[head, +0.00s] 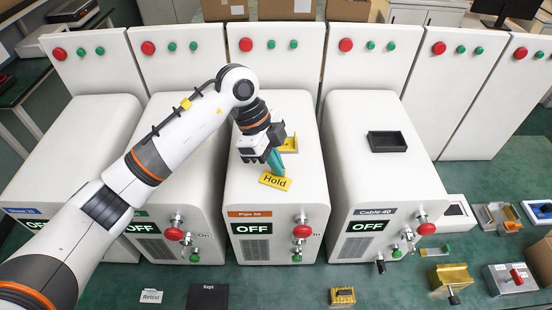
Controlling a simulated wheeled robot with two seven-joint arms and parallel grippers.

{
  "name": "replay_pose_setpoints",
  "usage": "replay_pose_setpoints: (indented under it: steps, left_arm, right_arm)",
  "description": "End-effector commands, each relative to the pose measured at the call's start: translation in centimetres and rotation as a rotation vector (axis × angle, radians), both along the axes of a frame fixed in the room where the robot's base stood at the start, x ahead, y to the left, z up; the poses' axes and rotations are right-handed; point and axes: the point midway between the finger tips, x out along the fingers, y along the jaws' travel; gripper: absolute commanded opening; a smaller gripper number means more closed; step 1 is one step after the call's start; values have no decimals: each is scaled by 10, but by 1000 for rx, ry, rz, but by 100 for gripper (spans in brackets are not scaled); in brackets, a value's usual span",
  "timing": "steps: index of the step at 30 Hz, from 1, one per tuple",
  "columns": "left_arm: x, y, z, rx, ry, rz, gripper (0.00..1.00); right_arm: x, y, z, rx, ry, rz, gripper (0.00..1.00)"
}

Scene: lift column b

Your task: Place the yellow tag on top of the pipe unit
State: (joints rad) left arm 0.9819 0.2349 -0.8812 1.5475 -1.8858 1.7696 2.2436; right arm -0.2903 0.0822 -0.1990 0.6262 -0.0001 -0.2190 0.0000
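The yellow tag (275,181) reads "Hold" and is slightly tilted, near the front of the pipe unit's top. The pipe unit (304,190) is a white rounded cabinet with an orange "Pipe" label and an "OFF" display. My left gripper (276,166) reaches over it from the left, its teal fingers shut at the tag's upper edge. I cannot tell whether the tag touches the unit's surface. A yellow piece (291,143) shows just behind the fingers, partly hidden by the gripper. My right gripper is out of view.
Similar white units stand on both sides; the cable unit (340,185) carries a black tray (387,141). Red and green knobs project from the unit fronts. On the green bench lie a "Retest" tag (151,296), a black "Keys" mat (208,297) and several small fixtures at right.

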Motion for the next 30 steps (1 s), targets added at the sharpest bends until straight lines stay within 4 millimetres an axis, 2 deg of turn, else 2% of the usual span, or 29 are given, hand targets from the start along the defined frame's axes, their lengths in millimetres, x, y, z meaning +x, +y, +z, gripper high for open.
replay_pose_setpoints:
  steps: [4, 9, 20, 23, 30]
  left_arm:
    - [0, 0, -1, 0, 1, 0, 0]
    - [0, 0, -1, 0, 1, 0, 24]
    - [1, 2, 4, 0, -1, -1, 24]
    - [4, 7, 15, 0, -5, 0, 24]
    - [12, 25, 62, 0, -6, 2, 24]
  right_arm:
    - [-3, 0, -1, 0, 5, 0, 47]
    - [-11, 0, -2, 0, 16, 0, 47]
    - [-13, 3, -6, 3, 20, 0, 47]
    - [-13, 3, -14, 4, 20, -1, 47]
    - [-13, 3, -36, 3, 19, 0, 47]
